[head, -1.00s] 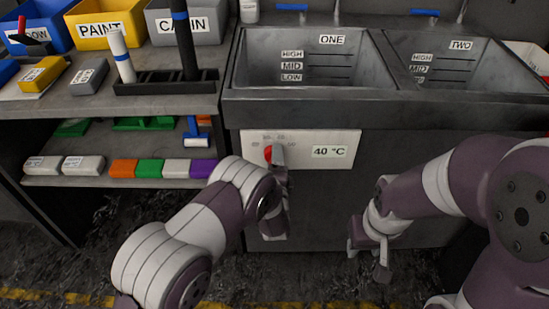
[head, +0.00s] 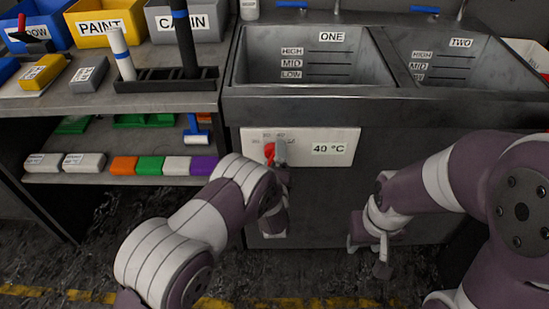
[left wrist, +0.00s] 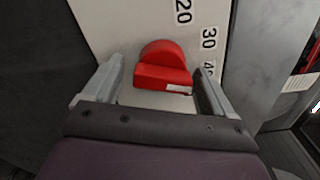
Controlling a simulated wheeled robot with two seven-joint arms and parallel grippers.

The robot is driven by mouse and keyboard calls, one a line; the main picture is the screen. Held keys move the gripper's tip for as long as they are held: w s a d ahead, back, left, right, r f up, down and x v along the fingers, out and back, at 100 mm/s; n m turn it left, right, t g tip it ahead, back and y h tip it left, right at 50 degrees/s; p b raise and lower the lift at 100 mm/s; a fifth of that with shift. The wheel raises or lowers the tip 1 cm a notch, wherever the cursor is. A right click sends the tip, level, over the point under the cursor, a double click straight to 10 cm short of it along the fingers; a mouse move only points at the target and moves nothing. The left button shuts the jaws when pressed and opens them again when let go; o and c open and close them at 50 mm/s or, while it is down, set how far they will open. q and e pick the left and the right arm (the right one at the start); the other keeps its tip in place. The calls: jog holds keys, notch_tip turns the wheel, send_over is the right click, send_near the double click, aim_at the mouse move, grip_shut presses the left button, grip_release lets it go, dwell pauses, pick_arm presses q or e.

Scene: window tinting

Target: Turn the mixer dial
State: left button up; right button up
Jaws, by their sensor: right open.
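The red mixer dial (head: 269,152) sits on a white panel (head: 335,134) under the sinks. It also shows in the left wrist view (left wrist: 162,66), with a white mark on its edge toward the label 40. My left gripper (head: 279,150) is at the dial. In the left wrist view its fingers stand on either side of the dial, with gaps showing. The panel's readout (head: 329,148) says 40 °C. My right gripper (head: 367,246) is open and empty, low in front of the cabinet.
Sinks ONE (head: 313,87) and TWO (head: 455,92) are above the panel. To the left, a shelf unit (head: 60,180) holds coloured blocks, with bins and tools on its top. The floor in front is clear.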

pick_arm(q)
jog(key=s+p, duration=0.1)
jog(key=s, duration=1.1)
jog(key=shift+s+p, duration=0.35)
